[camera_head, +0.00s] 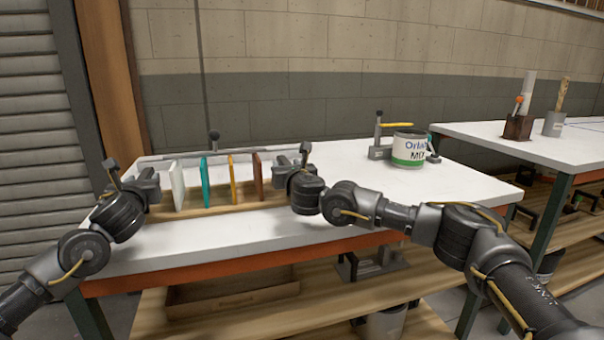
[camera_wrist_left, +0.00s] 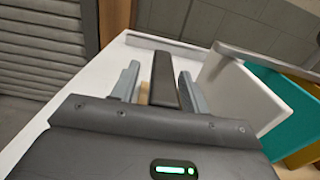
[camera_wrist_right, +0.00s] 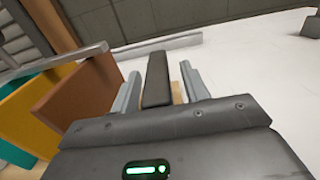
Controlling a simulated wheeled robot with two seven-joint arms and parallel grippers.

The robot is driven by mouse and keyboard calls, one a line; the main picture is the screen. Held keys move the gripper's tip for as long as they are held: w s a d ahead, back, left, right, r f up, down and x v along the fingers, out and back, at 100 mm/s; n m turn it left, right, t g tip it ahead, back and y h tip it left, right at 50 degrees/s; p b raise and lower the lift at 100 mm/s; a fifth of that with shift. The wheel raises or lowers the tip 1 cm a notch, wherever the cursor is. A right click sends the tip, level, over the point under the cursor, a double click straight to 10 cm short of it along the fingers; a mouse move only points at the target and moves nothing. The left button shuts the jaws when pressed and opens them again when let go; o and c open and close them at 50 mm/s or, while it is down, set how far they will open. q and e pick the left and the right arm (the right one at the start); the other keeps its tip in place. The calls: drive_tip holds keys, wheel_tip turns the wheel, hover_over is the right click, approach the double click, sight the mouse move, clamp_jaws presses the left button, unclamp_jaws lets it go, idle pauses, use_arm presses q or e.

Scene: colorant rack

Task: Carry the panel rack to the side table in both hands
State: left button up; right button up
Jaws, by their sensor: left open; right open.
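The panel rack (camera_head: 232,198) has a wooden base holding upright white (camera_head: 178,185), teal (camera_head: 205,180), yellow (camera_head: 231,177) and brown (camera_head: 257,176) panels. It stands on the white-topped table in front of me. My left gripper (camera_head: 150,183) is at the rack's left end, beside the white panel. My right gripper (camera_head: 284,169) is at its right end, beside the brown panel. Both are open. In each wrist view a dark bar, seemingly a rack handle, lies between the parted fingers of the left gripper (camera_wrist_left: 157,82) and right gripper (camera_wrist_right: 160,80).
A second white-topped table (camera_head: 480,131) stands at the right, holding a dark block holder (camera_head: 517,127) and a grey cup (camera_head: 554,123). An Orbit MIX can (camera_head: 409,150) and a small metal stand (camera_head: 379,150) stand right of the rack. White tabletop (camera_head: 340,180) between is clear.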

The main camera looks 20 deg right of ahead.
use_arm(q)
drive_tip(key=s, duration=1.2)
use_arm(e)
drive_tip(key=s, duration=1.2)
use_arm(q)
drive_tip(key=shift+a, duration=0.1)
use_arm(e)
drive_tip(key=shift+a, duration=0.15)
